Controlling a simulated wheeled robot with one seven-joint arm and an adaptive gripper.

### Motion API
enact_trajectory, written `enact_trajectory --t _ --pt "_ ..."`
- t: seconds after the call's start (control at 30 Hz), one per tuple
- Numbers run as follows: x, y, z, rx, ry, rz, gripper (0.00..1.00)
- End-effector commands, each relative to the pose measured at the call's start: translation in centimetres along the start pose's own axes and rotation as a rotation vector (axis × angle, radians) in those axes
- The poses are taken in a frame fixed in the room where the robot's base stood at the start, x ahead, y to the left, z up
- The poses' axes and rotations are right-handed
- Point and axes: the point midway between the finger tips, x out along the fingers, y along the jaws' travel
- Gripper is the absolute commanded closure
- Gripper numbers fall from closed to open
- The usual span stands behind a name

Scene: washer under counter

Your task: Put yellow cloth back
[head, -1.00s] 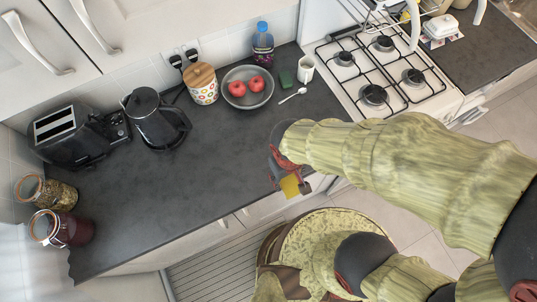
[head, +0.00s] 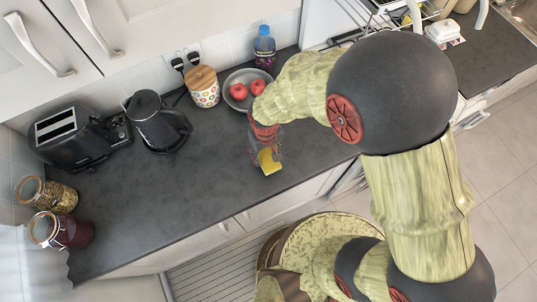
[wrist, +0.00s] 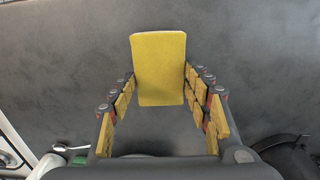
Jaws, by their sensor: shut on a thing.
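The yellow cloth (head: 269,162), a small flat rectangular piece, is in my gripper over the dark counter. My gripper (head: 265,150) points down, with its fingers closed on the cloth. In the wrist view the cloth (wrist: 158,68) stands out between the two fingers (wrist: 159,84), whose pads are also yellow. There is grey counter surface behind it. I cannot tell exactly how high the cloth is above the counter.
A fruit bowl (head: 238,92), a patterned canister (head: 204,90), a black kettle (head: 158,122) and a toaster (head: 67,138) stand along the back. Two jars (head: 62,231) are at the left. The middle of the counter (head: 170,185) is clear.

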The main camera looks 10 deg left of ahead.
Motion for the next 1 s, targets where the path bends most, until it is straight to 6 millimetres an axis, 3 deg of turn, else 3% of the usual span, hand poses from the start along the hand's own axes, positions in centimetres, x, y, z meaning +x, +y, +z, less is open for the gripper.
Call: enact_trajectory --t 0.17,0.4,0.77,0.8,1.0 --pt "0.7 0.1 -0.6 0.0 0.0 0.0 0.72" --pt "3.8 0.1 -0.8 0.0 -0.001 0.0 0.72" --pt "4.2 0.1 -0.8 0.0 0.0 0.0 0.72" --pt "4.2 0.1 -0.8 0.0 0.0 0.0 0.5" --pt "4.2 0.1 -0.8 0.0 0.0 0.0 0.38"
